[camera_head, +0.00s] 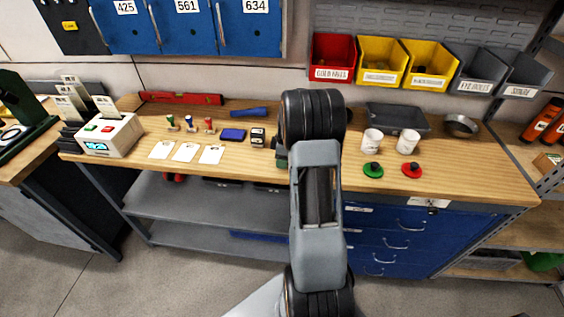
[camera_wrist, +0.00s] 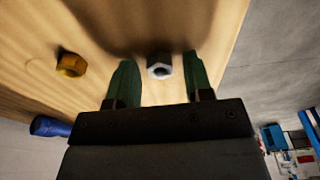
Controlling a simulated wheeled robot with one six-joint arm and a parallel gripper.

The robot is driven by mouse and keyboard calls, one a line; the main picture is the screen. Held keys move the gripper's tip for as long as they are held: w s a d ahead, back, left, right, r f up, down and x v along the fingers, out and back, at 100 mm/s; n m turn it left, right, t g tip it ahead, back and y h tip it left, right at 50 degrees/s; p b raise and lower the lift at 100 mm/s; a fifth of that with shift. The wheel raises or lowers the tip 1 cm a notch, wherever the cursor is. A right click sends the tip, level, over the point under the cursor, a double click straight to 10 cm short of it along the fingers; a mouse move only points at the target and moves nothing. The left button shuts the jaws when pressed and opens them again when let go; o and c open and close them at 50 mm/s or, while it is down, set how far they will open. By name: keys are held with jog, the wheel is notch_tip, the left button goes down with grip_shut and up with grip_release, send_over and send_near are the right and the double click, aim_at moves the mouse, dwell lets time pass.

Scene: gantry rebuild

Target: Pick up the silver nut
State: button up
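The silver nut (camera_wrist: 159,66) lies on the wooden bench top in the wrist view. My gripper (camera_wrist: 158,72) is open, with its two green fingers apart and the nut between their tips as seen from the wrist. The fingers do not visibly press on the nut, and I cannot tell the exact height gap. A gold nut (camera_wrist: 71,65) lies to the left, outside the fingers. In the head view my arm hides the nuts and most of the gripper.
A blue cylindrical object (camera_wrist: 49,127) lies left of the gripper in the wrist view. In the head view, two white cups (camera_head: 372,141) and green (camera_head: 373,170) and red (camera_head: 412,170) knobbed pieces stand right of my arm. A small black-and-white block (camera_head: 257,138) is to its left.

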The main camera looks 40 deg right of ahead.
jog(key=c, duration=0.8)
jog(key=shift+r, duration=0.1)
